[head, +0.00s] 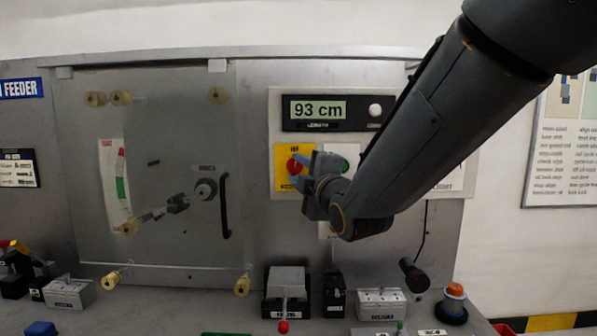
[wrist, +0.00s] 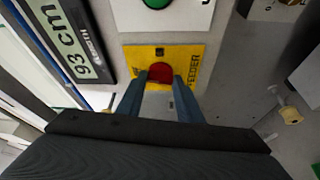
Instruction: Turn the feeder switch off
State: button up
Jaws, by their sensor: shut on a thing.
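The feeder switch is a red knob (head: 294,166) on a yellow plate (head: 281,182) on the grey panel, under the display. In the wrist view the red knob (wrist: 160,72) sits between the fingertips, and the yellow plate (wrist: 130,55) reads "FEEDER". My gripper (head: 297,172) reaches the plate from the right in the head view. Its blue-grey fingers are shut on the red knob, one on each side, as the wrist view of my gripper (wrist: 161,80) shows. The fingers hide part of the knob, and I cannot read its setting.
A display (head: 318,109) reading "93 cm" is above the switch. A green button (head: 341,163) is right of it, partly behind my arm. A clear guard door with a black handle (head: 224,206) is at left. Below, a ledge holds a red-tipped lever (head: 283,326) and small boxes.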

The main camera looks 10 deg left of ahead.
jog(key=shift+r+n+g, duration=0.1)
jog(key=shift+n+g, duration=0.2)
jog(key=shift+n, duration=0.6)
jog(key=o, duration=1.1)
jog(key=shift+s, duration=0.1)
jog(key=shift+b+v, duration=1.1)
jog(key=shift+v, duration=2.7)
jog(key=shift+r, duration=0.1)
